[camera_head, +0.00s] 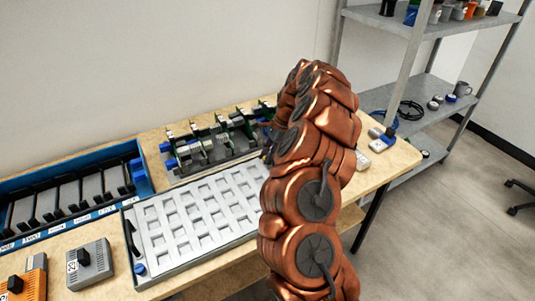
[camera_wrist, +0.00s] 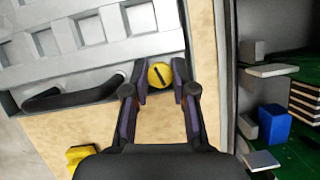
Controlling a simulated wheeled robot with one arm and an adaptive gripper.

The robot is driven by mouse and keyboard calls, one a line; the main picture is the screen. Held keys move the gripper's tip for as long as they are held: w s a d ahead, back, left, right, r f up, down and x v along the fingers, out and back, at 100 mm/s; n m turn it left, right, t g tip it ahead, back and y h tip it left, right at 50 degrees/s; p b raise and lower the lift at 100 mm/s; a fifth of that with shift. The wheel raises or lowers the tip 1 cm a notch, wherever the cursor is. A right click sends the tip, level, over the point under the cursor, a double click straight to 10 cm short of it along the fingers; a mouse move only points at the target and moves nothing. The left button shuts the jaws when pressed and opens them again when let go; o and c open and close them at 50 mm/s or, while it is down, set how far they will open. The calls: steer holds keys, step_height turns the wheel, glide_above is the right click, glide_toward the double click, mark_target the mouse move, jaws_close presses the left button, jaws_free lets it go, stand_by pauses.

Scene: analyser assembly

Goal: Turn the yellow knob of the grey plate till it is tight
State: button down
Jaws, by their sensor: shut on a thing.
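The yellow knob (camera_wrist: 159,74) shows in the wrist view, round with a dark slot across its face. It sits at the edge of the grey plate (camera_wrist: 97,52), which has rows of square pockets. My gripper (camera_wrist: 161,80) has one dark finger on each side of the knob and is shut on it. In the head view the grey plate (camera_head: 152,240) lies on the wooden table; its right end, the yellow knob and my gripper are hidden behind my copper-coloured arm. How tight the knob is cannot be told.
A black handle (camera_wrist: 72,97) is on the plate's edge. A green rack with grey modules (camera_head: 215,148) stands behind the plate. A blue tray of modules (camera_head: 130,150) is at the left. Grey (camera_head: 92,268) and orange (camera_head: 30,278) boxes stand in front.

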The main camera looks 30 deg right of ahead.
steer(key=shift+s+r+m+t+p, duration=0.15)
steer(key=shift+m+t+p, duration=0.25)
steer(key=shift+m+p, duration=0.6)
steer(key=shift+m+h, duration=0.3)
steer(key=shift+m, duration=0.4)
steer(key=c, duration=1.2)
jaws_free()
steer(key=v, duration=1.1)
steer(key=shift+s+d+r, duration=0.15)
steer(key=shift+r, duration=0.2)
